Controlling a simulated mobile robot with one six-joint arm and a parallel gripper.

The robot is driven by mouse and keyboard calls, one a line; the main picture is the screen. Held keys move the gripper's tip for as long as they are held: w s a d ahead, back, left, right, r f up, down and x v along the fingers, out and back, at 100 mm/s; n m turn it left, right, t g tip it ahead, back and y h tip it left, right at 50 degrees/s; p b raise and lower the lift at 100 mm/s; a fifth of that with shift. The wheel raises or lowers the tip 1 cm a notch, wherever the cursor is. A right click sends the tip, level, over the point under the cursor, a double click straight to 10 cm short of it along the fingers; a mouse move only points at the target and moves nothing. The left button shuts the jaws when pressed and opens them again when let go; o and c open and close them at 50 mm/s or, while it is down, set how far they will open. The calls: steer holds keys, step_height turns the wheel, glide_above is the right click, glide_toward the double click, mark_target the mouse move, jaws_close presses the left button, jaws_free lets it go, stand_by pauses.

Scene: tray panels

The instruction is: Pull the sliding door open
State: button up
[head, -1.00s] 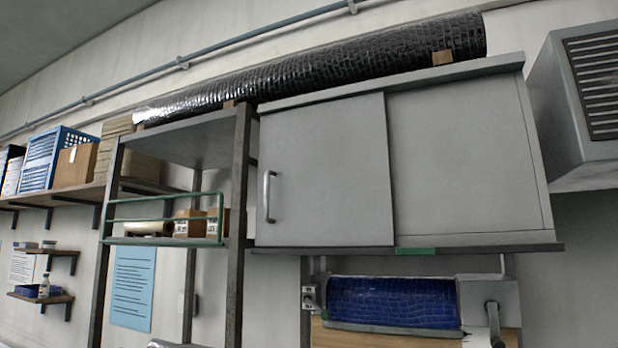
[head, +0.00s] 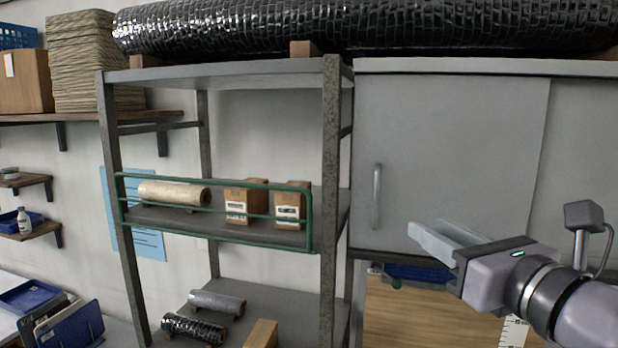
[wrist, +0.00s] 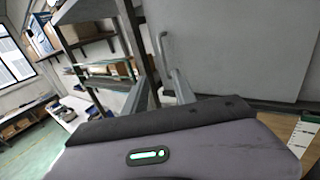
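The grey sliding door (head: 450,140) covers the left part of the wall cabinet. It carries a vertical metal bar handle (head: 376,196) near its left edge. My gripper (head: 426,228) is to the right of the handle in the head view, with its fingers pointing left towards the door. The fingers are apart and nothing is between them. In the wrist view the handle (wrist: 162,50) stands beyond the fingertips, roughly in line with the gap of my gripper (wrist: 158,80). I see no contact with the handle.
An open metal shelf (head: 331,190) with a green rail stands just left of the cabinet, close to the handle. A black wrapped roll (head: 400,28) lies on top. A wooden board (head: 420,310) is below the cabinet.

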mark_target(378, 199)
steer(key=x, duration=0.5)
steer(key=p+x, duration=0.1)
steer(key=x, duration=0.4)
steer(key=d+x, duration=0.1)
steer(key=x, duration=0.4)
steer(key=shift+w+f, duration=0.2)
steer(key=shift+w, duration=0.15)
steer(key=shift+w+a+f, duration=0.1)
steer(key=shift+w+a, duration=0.2)
steer(key=shift+w, duration=0.05)
steer(key=shift+s, duration=0.1)
jaws_close()
steer(key=shift+d, duration=0.1)
